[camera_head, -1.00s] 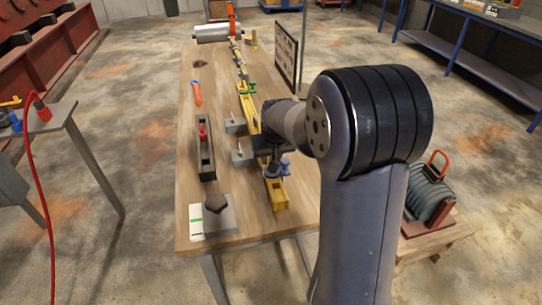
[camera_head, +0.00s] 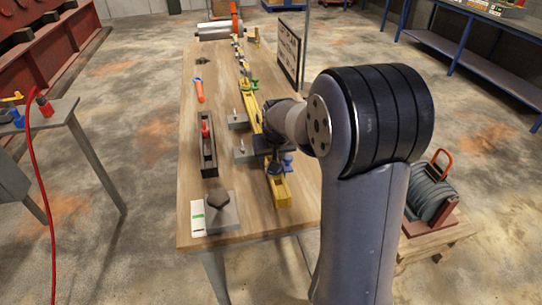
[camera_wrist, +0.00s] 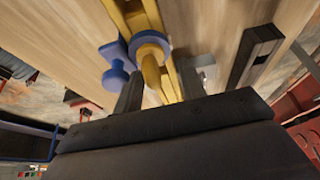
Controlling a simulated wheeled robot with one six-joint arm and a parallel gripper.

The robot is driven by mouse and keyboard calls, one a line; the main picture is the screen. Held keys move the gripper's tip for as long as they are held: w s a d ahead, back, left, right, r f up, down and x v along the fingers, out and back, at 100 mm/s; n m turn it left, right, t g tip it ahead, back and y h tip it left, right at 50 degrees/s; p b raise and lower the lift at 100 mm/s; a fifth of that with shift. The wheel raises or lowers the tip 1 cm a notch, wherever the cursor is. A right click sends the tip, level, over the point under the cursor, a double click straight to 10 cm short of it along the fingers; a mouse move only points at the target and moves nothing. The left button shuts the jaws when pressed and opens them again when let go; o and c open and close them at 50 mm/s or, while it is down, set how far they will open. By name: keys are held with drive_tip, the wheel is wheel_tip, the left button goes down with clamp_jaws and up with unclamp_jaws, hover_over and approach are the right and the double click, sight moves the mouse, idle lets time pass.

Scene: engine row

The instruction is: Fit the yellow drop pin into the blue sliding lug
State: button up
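A blue part, which looks like the sliding lug, sits at the yellow rail; in the wrist view it shows a round ring (camera_wrist: 150,40) with yellow at its centre and a blue knob (camera_wrist: 116,76) to the left. The knob also shows in the head view (camera_head: 288,160). The yellow rail (camera_head: 281,192) runs along the table. My gripper (camera_wrist: 161,80) points down at the ring, one dark finger each side, with a gap between them. In the head view my wrist hides the fingertips.
Grey blocks with upright pins (camera_head: 240,152) stand left of the rail. A dark slotted tray (camera_head: 207,150) lies farther left on the wooden table (camera_head: 225,80). A grey block with a dark knob (camera_head: 218,210) is at the near corner. A cable reel (camera_head: 432,195) stands at right.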

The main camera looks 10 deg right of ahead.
drive_tip(key=shift+s+d+f, duration=0.1)
drive_tip(key=shift+d, duration=0.2)
drive_tip(key=v, duration=1.1)
drive_tip(key=shift+a+b, duration=0.25)
drive_tip(key=shift+b, duration=0.05)
drive_tip(key=shift+x, duration=3.25)
drive_tip(key=shift+d, duration=0.1)
